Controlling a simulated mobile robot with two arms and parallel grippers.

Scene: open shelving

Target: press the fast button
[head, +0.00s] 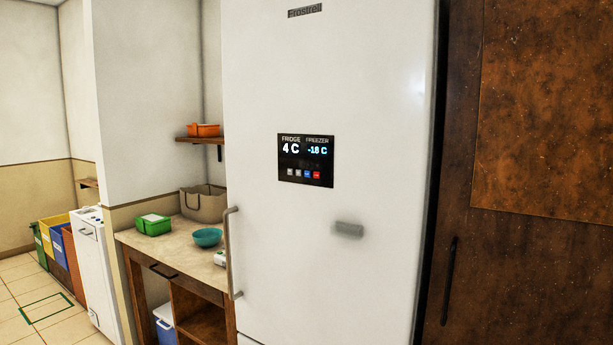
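The white fridge (375,105) stands upright in the middle of the head view, its door shut. A black control panel (306,160) on the door reads FRIDGE 4 C and FREEZER -18 C. A row of small buttons runs along the panel's lower part: pale ones at the left, then a blue button (307,174), then a red button (316,175) at the right end. Their labels are too small to read, so I cannot tell which is the fast button. Neither of my grippers is in view.
A vertical handle (231,253) is on the door's left edge. A small blurred grey shape (348,230) shows on the door below the panel. Left is a table (165,253) with a green box, teal bowl and basket. A brown rusty-looking panel (540,150) stands right.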

